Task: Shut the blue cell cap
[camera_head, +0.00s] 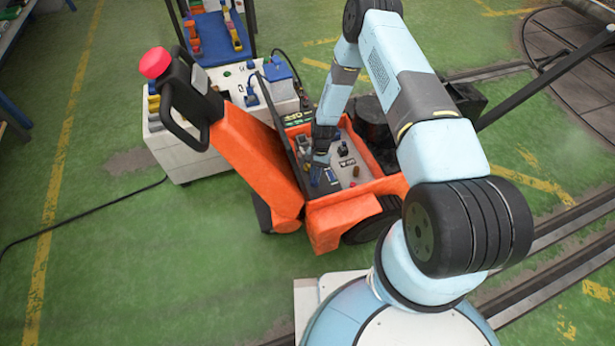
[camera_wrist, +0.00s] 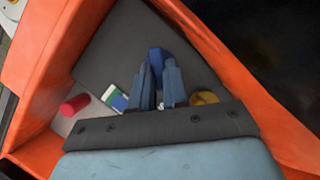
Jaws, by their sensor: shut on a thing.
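The blue cell cap (camera_wrist: 155,57) shows in the wrist view as a small blue piece at and between my fingertips, over a dark grey panel. My gripper (camera_wrist: 158,72) is shut on it. Its lower part is hidden by the fingers. In the head view my gripper (camera_head: 320,160) reaches down into the open bay of the orange cart (camera_head: 328,222). Small blue pieces (camera_head: 316,177) show just below the gripper there. I cannot tell whether the cap is fully seated.
In the wrist view a red cylinder (camera_wrist: 74,104), a white-green-blue piece (camera_wrist: 115,98) and a brass disc (camera_wrist: 204,98) lie close around the fingers. Orange walls (camera_wrist: 240,80) enclose the bay. The cart's handle (camera_head: 180,100) and a white cabinet (camera_head: 190,150) stand left; green floor is clear in front.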

